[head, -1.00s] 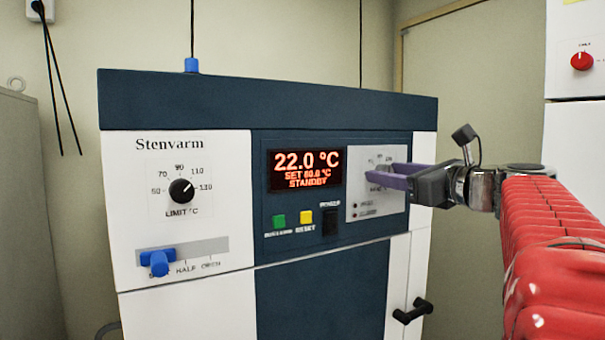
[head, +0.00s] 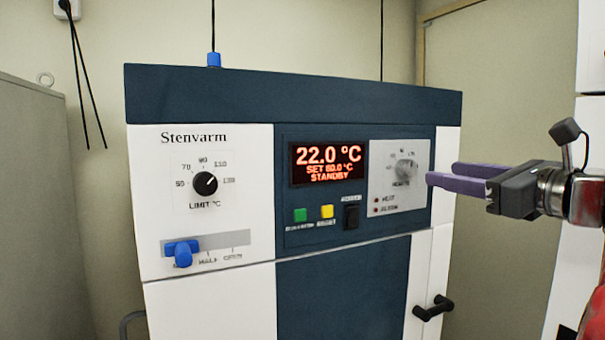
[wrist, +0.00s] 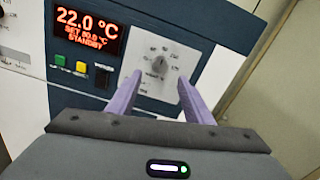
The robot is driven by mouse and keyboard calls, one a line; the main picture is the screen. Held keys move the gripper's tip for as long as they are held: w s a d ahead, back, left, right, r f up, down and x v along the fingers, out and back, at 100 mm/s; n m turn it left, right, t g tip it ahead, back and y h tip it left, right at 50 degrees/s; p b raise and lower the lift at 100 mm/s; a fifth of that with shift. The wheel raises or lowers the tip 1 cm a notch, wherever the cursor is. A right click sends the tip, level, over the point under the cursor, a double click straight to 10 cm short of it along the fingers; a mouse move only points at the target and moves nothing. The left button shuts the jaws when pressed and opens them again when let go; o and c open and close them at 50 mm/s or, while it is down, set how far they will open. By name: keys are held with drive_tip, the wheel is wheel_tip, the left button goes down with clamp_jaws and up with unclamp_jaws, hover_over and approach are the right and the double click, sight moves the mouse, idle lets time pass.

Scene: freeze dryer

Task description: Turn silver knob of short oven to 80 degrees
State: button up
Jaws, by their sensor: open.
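The short oven (head: 300,90), marked Stenvarm, stands in front of me. Its silver knob (head: 406,170) sits on a light dial plate at the right of the display (head: 328,163), which reads 22.0 °C, SET 80.0 °C, STANDBY. The knob also shows in the wrist view (wrist: 160,65); its exact pointer setting is too small to read. My gripper (head: 444,174) has purple fingers and is open and empty, to the right of the knob and apart from it. In the wrist view the knob lies beyond the fingertips (wrist: 160,80), between them in the picture.
A black LIMIT knob (head: 205,183) and a blue slide lever (head: 182,254) are on the left panel. Green (head: 300,215) and yellow (head: 327,211) buttons and a black switch (head: 351,216) sit under the display. A black door handle (head: 433,308) juts out below right.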

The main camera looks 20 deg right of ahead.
drive_tip(key=shift+s, duration=2.05)
drive_tip(key=w+a+f+n+g+y, duration=0.35)
drive_tip(key=a+f+n, duration=0.25)
drive_tip(key=a+f, duration=0.3)
drive_tip(key=w+a+f+n+g+y, duration=0.2)
drive_tip(key=w+a+f+n+g, duration=0.2)
drive_tip(key=a+f+n, duration=0.55)
drive_tip(key=s+a+f+n+g+h, duration=0.1)
drive_tip(key=s+a+f+n+h, duration=0.1)
drive_tip(key=f+n, duration=0.4)
drive_tip(key=s+a+f+n+g+h, duration=0.2)
drive_tip(key=s+a+f+n, duration=0.3)
drive_tip(key=a+f+n, duration=0.1)
drive_tip(key=s+a+f+n+g+h, duration=0.2)
drive_tip(key=a+f+n, duration=0.3)
drive_tip(key=f, duration=0.5)
drive_tip(key=shift+s+a+n, duration=0.3)
drive_tip(key=shift+s+n, duration=0.15)
drive_tip(key=shift+s, duration=0.2)
